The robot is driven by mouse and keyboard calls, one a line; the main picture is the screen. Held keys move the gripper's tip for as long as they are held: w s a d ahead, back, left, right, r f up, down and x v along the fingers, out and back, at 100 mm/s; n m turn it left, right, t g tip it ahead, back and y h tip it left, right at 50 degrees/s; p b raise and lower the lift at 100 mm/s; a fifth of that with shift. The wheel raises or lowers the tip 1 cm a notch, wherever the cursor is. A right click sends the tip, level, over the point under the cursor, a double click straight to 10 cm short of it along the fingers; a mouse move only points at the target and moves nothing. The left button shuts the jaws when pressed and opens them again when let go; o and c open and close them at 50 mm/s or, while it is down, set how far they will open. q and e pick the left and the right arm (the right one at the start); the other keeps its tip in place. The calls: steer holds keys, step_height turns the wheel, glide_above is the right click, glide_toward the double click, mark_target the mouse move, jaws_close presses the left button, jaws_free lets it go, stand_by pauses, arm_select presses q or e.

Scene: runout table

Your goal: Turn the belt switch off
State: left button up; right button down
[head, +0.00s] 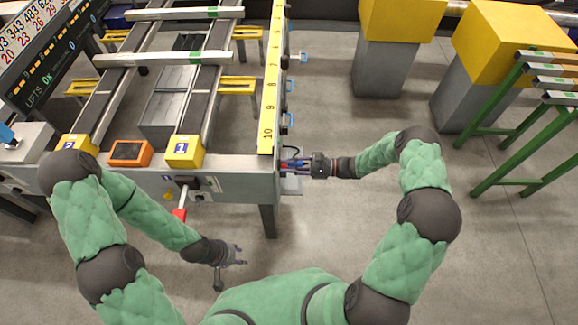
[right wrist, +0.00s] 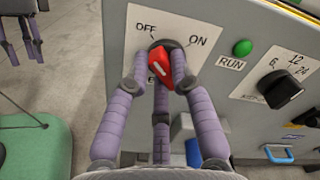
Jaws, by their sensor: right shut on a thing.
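In the right wrist view the belt switch (right wrist: 160,66) is a red knob on a white plate (right wrist: 136,22) marked OFF on the left and ON on the right. The knob stands tilted, its upper end up and slightly left, nearer OFF; fingers cover part of its rim. My right gripper (right wrist: 162,72) has its purple-grey fingers closed around the knob. My left gripper (head: 232,262) hangs empty over the floor, fingers spread.
Right of the switch are a green RUN button (right wrist: 243,47) and a black selector knob (right wrist: 285,92). A red-tipped lever (head: 180,213) sticks out of the table's near face. The runout table (head: 235,180) fills the left.

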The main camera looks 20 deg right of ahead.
steer(key=c, duration=1.1)
jaws_free()
steer(key=shift+o, duration=0.2)
steer(key=v, duration=1.2)
